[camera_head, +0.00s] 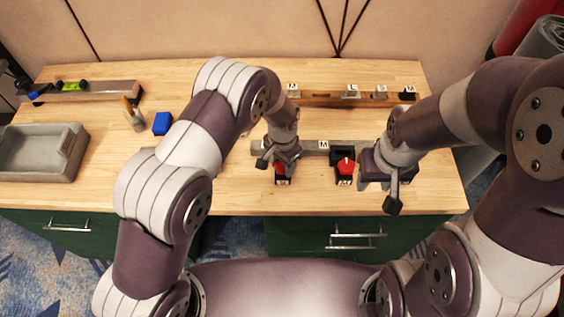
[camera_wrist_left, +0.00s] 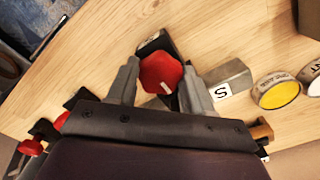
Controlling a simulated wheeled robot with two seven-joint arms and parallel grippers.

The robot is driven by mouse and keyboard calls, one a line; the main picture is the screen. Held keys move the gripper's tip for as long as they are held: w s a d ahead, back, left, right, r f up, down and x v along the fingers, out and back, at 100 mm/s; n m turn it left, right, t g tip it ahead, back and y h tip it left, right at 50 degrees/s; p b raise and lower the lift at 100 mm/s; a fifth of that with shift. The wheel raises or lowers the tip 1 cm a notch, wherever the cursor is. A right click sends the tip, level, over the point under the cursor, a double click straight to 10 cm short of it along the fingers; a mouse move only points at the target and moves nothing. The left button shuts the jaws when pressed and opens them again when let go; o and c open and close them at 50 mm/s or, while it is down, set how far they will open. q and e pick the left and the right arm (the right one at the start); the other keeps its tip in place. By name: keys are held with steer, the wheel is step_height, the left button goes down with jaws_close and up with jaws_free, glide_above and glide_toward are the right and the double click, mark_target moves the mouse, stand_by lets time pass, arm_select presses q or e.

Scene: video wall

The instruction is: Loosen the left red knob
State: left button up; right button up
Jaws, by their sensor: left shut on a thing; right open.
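The left red knob (camera_wrist_left: 160,72) sits on a black block (camera_wrist_left: 152,42) in the left wrist view, a pale mark on its face. My left gripper (camera_wrist_left: 162,78) has a finger on each side of the knob and is shut on it. In the head view my left gripper (camera_head: 279,165) comes down over this knob and hides most of it; a little red (camera_head: 281,171) shows beneath. A second red knob (camera_head: 345,166) stands on a black block to the right, with a pale mark. My right gripper (camera_head: 378,192) is open and empty, to the right of that second knob.
A grey bar (camera_head: 310,147) labelled M lies behind the knobs. Several labelled blocks stand along a wooden rack (camera_head: 330,100) at the back. Drawer handles (camera_head: 355,234) protrude below the table's front edge.

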arm_select(q)
steer(key=shift+w+d+r, duration=0.15)
steer(key=shift+w+r, duration=0.1)
steer(key=shift+w, duration=0.1)
steer(key=o, duration=1)
steer(key=shift+s+f, duration=0.1)
step_height(320, 180, up, 13)
steer(key=shift+f+b, duration=0.15)
steer(key=shift+b, duration=1.05)
